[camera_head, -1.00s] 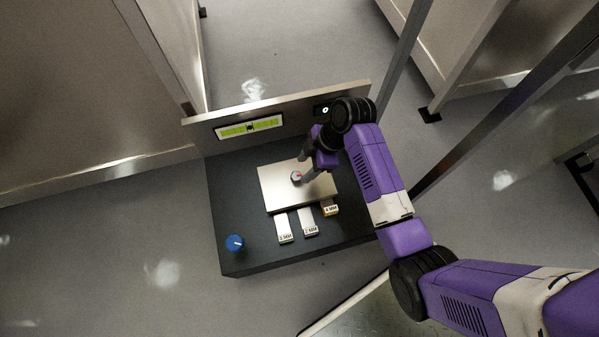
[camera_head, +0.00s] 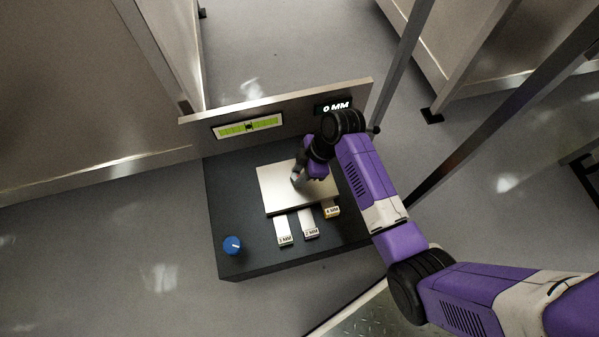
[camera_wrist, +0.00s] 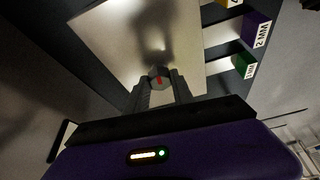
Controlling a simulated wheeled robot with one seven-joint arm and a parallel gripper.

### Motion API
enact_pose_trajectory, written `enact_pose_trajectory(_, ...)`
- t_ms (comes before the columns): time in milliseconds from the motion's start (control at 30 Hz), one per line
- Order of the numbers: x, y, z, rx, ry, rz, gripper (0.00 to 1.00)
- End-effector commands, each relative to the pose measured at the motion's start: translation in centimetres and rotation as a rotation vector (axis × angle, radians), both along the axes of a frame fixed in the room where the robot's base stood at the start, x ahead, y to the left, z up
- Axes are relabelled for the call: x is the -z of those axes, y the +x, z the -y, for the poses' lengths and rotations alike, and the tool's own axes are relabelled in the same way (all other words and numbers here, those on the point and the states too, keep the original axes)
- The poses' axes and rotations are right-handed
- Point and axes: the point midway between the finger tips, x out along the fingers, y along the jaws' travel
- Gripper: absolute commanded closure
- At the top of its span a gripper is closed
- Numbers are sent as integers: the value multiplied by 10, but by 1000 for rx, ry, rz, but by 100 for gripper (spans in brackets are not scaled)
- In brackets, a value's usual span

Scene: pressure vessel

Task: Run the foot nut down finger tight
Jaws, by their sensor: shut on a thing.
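The foot nut (camera_wrist: 158,76) is a small grey piece with a red mark on top, on the bright metal foot plate (camera_head: 282,204). My gripper (camera_wrist: 160,88) is shut on the nut, one finger on each side. In the head view the nut shows only in part beside my gripper (camera_head: 299,178), which covers the plate's upper right area. The plate also shows in the wrist view (camera_wrist: 110,40). How far down the nut sits cannot be told.
Labelled shims (camera_head: 283,229) stick out from the plate's front edge, one reading 2 MM. A blue knob (camera_head: 233,245) sits at the dark base's (camera_head: 222,180) front left. A back panel carries a green level display (camera_head: 248,126) and a readout (camera_head: 337,108) showing 0 MM.

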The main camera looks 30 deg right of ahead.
Motion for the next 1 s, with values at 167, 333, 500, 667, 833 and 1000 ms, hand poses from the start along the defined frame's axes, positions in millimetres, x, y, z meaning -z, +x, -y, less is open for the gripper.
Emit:
enact_pose_trajectory(167, -1, -1, 0, 6, 1, -1, 100)
enact_pose_trajectory(333, -3, -1, -1, 48, 0, -3, 100)
enact_pose_trajectory(500, -6, -3, -1, 141, 1, -3, 100)
enact_pose_trajectory(667, -6, -4, -2, 272, 0, -5, 100)
enact_pose_trajectory(833, -6, -5, -3, 427, 0, -5, 100)
enact_pose_trajectory(1000, -5, -5, -4, 570, -1, -3, 100)
